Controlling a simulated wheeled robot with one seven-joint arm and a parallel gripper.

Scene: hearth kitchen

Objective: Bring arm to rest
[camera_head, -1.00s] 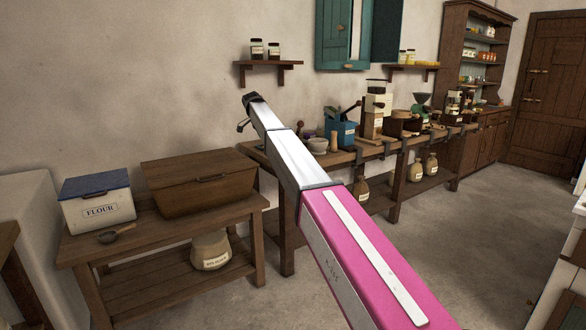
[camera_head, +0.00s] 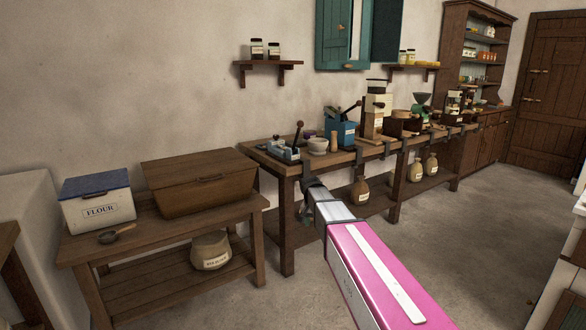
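My arm, with a pink link and a silver link, reaches from the lower right toward the middle of the picture. My gripper (camera_head: 306,216) is the small dark end of the arm, in front of the long bench and below the level of its top. It is too small and too turned away to show whether its fingers are open or shut. I see nothing held in it.
A long bench (camera_head: 300,168) with several grinders runs along the wall behind my gripper. A low table (camera_head: 150,229) with a flour box (camera_head: 100,210) and a wooden chest (camera_head: 200,188) stands left. Open floor (camera_head: 480,230) lies right.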

